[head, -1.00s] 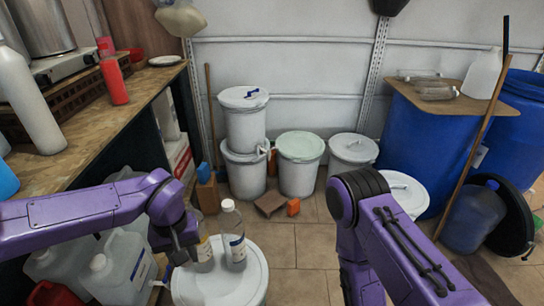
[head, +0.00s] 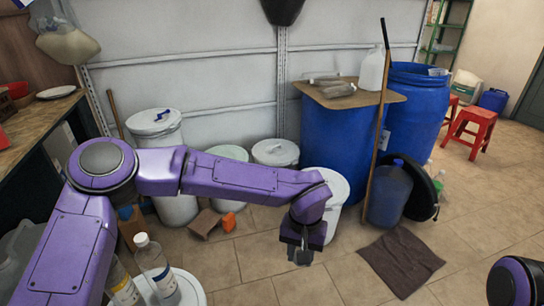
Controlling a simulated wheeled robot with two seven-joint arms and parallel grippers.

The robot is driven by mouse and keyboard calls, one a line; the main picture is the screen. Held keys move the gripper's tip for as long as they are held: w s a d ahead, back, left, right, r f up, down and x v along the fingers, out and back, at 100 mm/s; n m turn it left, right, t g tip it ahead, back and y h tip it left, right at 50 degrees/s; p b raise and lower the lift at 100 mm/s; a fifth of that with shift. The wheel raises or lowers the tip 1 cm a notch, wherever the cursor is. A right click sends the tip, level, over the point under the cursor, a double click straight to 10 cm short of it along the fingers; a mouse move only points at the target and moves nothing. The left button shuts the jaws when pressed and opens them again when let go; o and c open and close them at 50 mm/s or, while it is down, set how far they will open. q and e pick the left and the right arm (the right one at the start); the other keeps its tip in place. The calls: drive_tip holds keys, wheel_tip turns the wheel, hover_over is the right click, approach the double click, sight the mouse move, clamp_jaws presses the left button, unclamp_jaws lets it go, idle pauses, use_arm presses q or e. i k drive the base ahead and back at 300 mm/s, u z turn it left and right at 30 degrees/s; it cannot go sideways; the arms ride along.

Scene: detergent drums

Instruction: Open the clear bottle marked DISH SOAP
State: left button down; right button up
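A clear bottle with a white cap (head: 155,266) stands on a white drum lid (head: 192,290) at the lower left. A second clear bottle with yellowish contents (head: 122,287) stands just left of it, partly hidden by my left arm. The bottles' labels are too small to read, so I cannot tell which is marked DISH SOAP. My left gripper (head: 303,258) points down over the floor, well right of both bottles. Its fingers are too small and dark to tell open from shut. Part of my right arm shows at the lower right edge; its gripper is out of view.
White drums (head: 155,128) stand along the wall behind my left arm. Blue barrels (head: 335,140), a leaning wooden stick (head: 377,140) and a blue water jug (head: 389,195) stand right of centre. A brown mat (head: 401,260) lies on open floor. Red stools (head: 476,128) stand farther right.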

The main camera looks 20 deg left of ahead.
sight(120, 287)
drive_tip(key=z, duration=0.05)
drive_tip(key=i, duration=2.4)
drive_tip(key=u, duration=2.75)
drive_tip(key=i, duration=1.75)
drive_tip(key=z, duration=2.7)
